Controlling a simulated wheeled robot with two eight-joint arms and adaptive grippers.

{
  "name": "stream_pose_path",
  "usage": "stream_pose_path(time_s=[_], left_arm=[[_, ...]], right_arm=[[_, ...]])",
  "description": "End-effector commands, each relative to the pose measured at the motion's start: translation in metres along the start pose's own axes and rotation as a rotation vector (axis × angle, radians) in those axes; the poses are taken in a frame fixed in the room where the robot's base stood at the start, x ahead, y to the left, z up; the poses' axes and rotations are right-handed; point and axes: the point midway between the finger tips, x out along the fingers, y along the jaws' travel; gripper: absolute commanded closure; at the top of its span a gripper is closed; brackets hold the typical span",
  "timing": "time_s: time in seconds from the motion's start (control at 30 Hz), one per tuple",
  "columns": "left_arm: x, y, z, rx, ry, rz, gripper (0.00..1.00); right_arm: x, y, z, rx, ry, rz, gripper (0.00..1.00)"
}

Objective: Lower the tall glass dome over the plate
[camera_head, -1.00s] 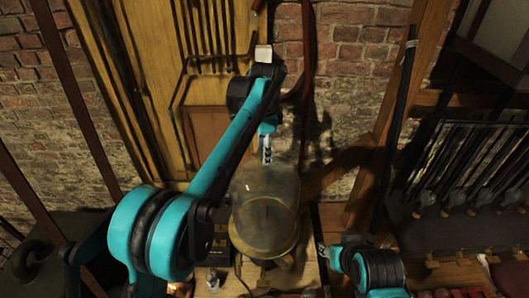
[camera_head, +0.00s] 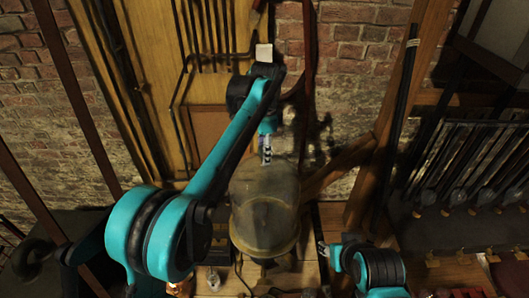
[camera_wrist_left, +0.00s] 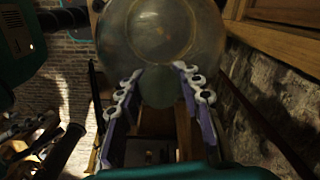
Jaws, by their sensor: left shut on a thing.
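The tall glass dome (camera_head: 264,208) is a smoky, yellowish clear bell, roughly upright, low in the middle of the head view. My left gripper (camera_head: 266,150) is above it with its fingers at the dome's top. In the left wrist view the dome (camera_wrist_left: 165,28) fills the top middle, and its round knob (camera_wrist_left: 159,90) sits between the two fingertips (camera_wrist_left: 158,76). The left gripper is shut on this knob. I cannot pick out the plate; the dome hides what is beneath it. My right gripper (camera_head: 324,250) shows small at the right of the dome, apart from it, its fingers unclear.
A small light object (camera_head: 213,281) stands on the wooden bench left of and in front of the dome. Dark items lie near the bench's front edge. A brick wall (camera_head: 350,45) and a slanted wooden beam (camera_head: 385,130) stand behind. A dark rack is at the right.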

Motion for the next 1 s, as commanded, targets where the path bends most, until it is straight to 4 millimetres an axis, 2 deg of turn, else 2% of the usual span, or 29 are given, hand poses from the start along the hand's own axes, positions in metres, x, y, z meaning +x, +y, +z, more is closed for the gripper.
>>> stream_pose_path(time_s=[0.97, 1.0], left_arm=[[0.009, 0.0, 0.0, 0.0, 0.0, 0.0, 1.0], [0.009, 0.0, 0.0, 0.0, 0.0, 0.0, 0.6]], right_arm=[[0.005, 0.0, 0.004, 0.0, 0.0, 0.0, 0.6], [0.005, 0.0, 0.004, 0.0, 0.0, 0.0, 0.6]])
